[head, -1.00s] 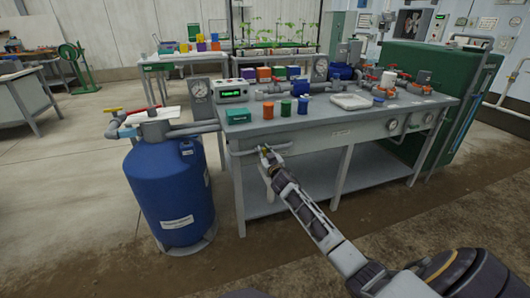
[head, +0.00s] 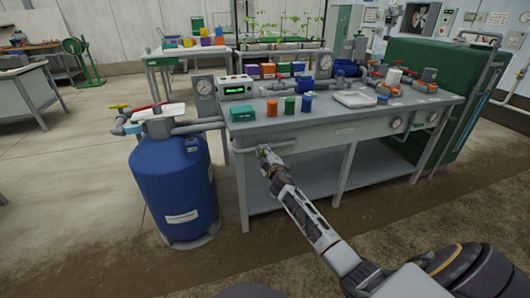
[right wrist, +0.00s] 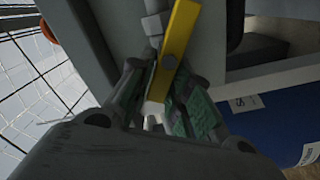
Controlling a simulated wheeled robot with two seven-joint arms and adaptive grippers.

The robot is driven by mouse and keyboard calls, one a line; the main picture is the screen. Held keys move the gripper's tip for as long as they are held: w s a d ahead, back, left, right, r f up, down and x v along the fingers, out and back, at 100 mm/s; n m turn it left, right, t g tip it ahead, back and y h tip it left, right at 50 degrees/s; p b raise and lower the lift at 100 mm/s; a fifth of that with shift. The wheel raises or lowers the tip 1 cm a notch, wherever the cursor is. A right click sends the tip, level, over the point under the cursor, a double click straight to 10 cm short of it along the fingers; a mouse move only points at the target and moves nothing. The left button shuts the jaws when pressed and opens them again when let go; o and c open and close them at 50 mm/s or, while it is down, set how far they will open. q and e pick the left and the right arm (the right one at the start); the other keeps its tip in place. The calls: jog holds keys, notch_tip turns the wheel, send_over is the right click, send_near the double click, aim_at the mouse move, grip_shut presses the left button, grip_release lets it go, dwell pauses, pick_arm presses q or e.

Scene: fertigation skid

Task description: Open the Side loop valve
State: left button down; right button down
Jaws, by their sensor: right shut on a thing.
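The valve's yellow lever (right wrist: 179,45) shows in the right wrist view. It runs at a slant from the top edge down between my fingers, with a round pivot on it and grey fitting behind. My right gripper (right wrist: 160,88) is shut on the lever, its green-padded fingers on either side. In the head view my right gripper (head: 263,152) is at the grey pipe loop (head: 243,150) on the bench's front left, and mostly hides the valve there. The lever's angle to the pipe is hard to tell. My left gripper is not in view.
The grey bench (head: 345,132) carries a controller box (head: 236,88), several coloured cups and a white tray (head: 354,99). A blue tank (head: 174,185) with red and yellow levers on top stands close at the left. The floor in front of the bench is clear.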

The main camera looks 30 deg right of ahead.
jog(key=n, duration=0.3)
jog(key=shift+a+f, duration=0.15)
jog(key=shift+f, duration=0.2)
jog(key=n, duration=0.3)
jog(key=shift+f, duration=0.4)
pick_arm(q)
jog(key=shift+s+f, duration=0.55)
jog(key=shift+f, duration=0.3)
pick_arm(e)
jog(key=shift+n, duration=0.3)
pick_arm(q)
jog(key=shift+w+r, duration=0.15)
